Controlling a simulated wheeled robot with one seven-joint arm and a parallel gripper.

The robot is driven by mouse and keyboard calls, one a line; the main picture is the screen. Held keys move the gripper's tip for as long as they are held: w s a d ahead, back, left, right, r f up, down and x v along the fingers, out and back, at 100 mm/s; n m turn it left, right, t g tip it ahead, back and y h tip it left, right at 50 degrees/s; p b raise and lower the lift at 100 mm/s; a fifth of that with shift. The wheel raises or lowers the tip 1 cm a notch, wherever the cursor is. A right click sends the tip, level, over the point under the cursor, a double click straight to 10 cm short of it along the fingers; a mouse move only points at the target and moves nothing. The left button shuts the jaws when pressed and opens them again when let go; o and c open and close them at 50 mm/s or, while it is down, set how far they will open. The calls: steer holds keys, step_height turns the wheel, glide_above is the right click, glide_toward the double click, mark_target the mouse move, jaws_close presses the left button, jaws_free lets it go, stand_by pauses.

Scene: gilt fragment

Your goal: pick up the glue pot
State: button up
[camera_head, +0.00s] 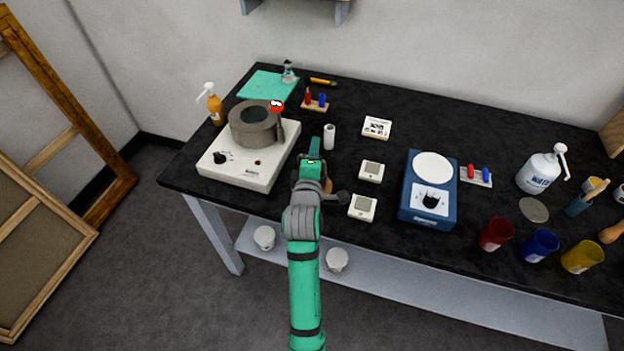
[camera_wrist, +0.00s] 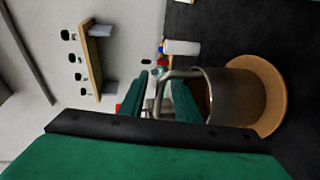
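The glue pot appears to be the metal pot (camera_wrist: 238,97) with a looped handle, on a round cork mat (camera_wrist: 272,97) in the wrist view. Brownish contents or lining show at its mouth. In the head view my arm hides the pot; only a bit of the tan mat (camera_head: 328,186) shows. My gripper (camera_wrist: 160,88) is at the handle side of the pot, its two green fingers apart. The handle passes between or just beside the fingers; I cannot tell if they touch it. In the head view my gripper (camera_head: 319,152) is over the front of the black bench.
A white hotplate (camera_head: 235,172) with a grey ring (camera_head: 253,127) stands left of my gripper. A white cylinder (camera_head: 329,137) is close behind. Coloured cups (camera_head: 496,234) are farther right.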

steer(key=shift+w+d+f, duration=0.1)
steer(key=shift+w+f, duration=0.05)
steer(key=shift+w, duration=0.4)
jaws_close()
stand_by(1.0)
